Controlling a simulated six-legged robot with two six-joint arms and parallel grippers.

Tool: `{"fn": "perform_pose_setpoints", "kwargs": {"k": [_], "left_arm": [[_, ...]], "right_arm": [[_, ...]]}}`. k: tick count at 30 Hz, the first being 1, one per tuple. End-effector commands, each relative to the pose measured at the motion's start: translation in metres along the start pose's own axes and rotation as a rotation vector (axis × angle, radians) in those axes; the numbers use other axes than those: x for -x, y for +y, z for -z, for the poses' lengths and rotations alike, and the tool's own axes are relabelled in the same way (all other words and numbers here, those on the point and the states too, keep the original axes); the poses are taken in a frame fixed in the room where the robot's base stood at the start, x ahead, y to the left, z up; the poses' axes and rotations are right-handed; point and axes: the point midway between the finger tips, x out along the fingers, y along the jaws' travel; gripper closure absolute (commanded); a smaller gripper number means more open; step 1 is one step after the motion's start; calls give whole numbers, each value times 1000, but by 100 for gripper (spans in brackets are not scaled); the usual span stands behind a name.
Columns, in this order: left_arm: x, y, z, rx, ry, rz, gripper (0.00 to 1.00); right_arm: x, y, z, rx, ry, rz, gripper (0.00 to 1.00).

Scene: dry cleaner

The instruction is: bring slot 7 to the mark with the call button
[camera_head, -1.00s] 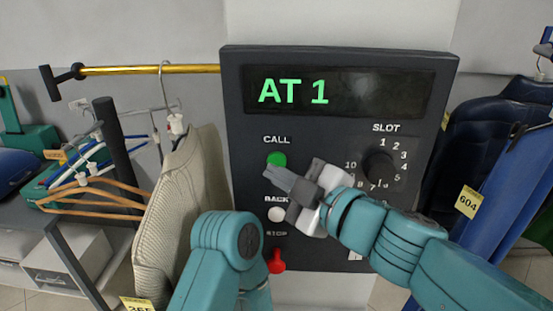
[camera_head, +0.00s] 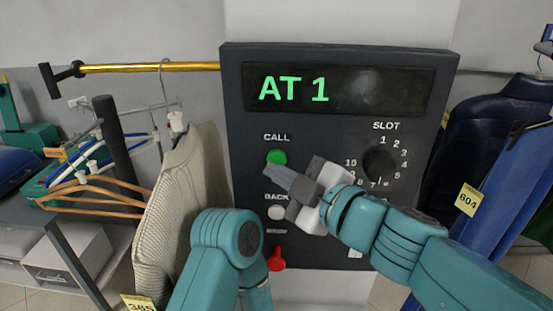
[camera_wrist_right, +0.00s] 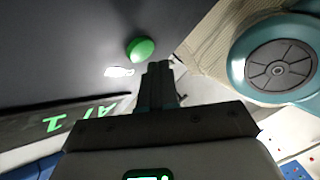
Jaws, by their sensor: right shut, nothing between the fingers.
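The control panel (camera_head: 340,120) is dark and faces me; its display (camera_head: 338,90) reads "AT 1" in green. The round green call button (camera_head: 276,158) sits under the word CALL. The slot dial (camera_head: 379,163) is at the right of the panel; my right gripper and arm hide some of its numbers, and I cannot tell its setting. My right gripper (camera_head: 268,173) is shut and empty, its tips just below the call button. In the right wrist view the tips (camera_wrist_right: 157,68) are beside the green button (camera_wrist_right: 140,49), seemingly apart from it. My left gripper is out of view.
A white back button (camera_head: 276,213) and a red stop knob (camera_head: 276,259) lie below. A brass rail (camera_head: 150,69) and a beige knit garment (camera_head: 180,205) are at left. Blue garments, one with tag 604 (camera_head: 468,200), hang at right.

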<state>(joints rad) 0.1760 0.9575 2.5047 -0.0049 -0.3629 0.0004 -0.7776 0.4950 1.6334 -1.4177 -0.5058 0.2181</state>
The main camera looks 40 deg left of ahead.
Motion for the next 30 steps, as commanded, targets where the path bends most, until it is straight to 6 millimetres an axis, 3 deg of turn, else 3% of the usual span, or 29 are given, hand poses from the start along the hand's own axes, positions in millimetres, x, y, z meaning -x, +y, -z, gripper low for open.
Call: {"fn": "perform_pose_setpoints", "kwargs": {"k": [22, 30], "left_arm": [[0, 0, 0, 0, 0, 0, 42], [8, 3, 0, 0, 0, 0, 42]], "right_arm": [[0, 0, 0, 0, 0, 0, 100], [-5, 5, -3, -2, -1, 0, 100]]}}
